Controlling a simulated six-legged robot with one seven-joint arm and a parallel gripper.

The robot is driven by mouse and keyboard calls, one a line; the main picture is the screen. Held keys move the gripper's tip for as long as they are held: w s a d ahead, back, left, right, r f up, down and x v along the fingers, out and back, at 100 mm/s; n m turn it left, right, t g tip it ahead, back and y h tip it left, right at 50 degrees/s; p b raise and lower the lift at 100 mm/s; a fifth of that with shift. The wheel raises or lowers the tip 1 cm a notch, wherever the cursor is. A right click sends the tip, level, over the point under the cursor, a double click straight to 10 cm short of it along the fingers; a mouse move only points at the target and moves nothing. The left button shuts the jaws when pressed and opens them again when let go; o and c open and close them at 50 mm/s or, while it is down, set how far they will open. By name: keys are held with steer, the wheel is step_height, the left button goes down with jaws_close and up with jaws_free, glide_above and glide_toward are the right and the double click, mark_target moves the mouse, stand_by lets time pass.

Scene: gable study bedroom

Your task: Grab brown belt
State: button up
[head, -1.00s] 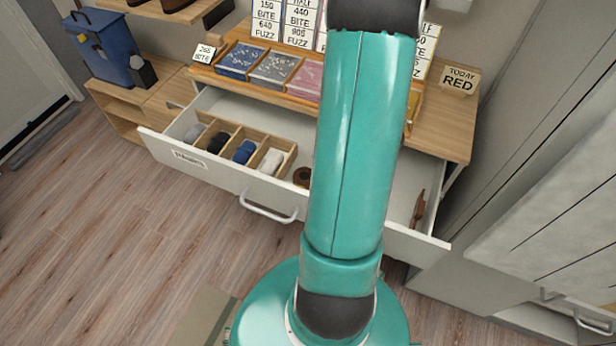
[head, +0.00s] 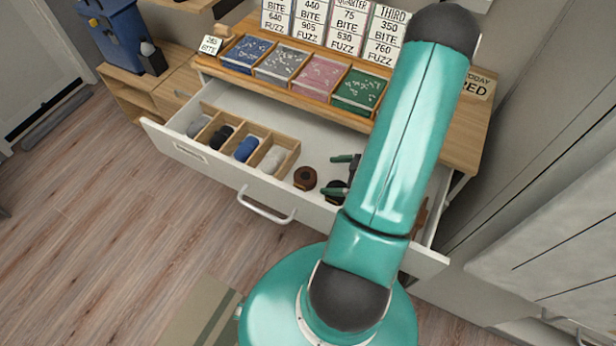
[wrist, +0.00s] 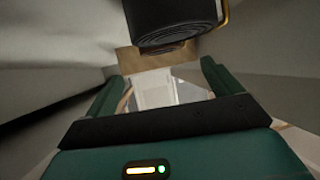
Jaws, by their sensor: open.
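A brown coil (head: 305,178), which looks like a rolled belt, lies in the open drawer, right of the divided wooden tray. My gripper (head: 338,175) is inside the drawer area just right of it, apart from it in the head view, with its dark green fingers spread. A black round coil (head: 336,186) shows beside the lower finger, partly covered. In the wrist view my gripper (wrist: 160,85) is open, with nothing between the fingertips. A large dark coil (wrist: 172,22) fills the top of that view, beyond the fingers; I cannot tell which coil it is.
The wooden tray (head: 281,138) holds several rolled items. The drawer front (head: 215,172) stands out with a handle. A desk edge with boxes of coloured packets (head: 313,77) overhangs the drawer's back. A brown item (head: 421,214) lies at the drawer's right, partly behind my arm.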

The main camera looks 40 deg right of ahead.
mark_target(305, 176)
steer(key=shift+w+a+f, duration=0.25)
steer(key=shift+w+a, duration=0.2)
steer(key=shift+w, duration=0.1)
steer(key=shift+x, duration=2.9)
steer(key=shift+d, duration=0.1)
steer(key=c, duration=1.2)
steer(key=shift+o, duration=0.2)
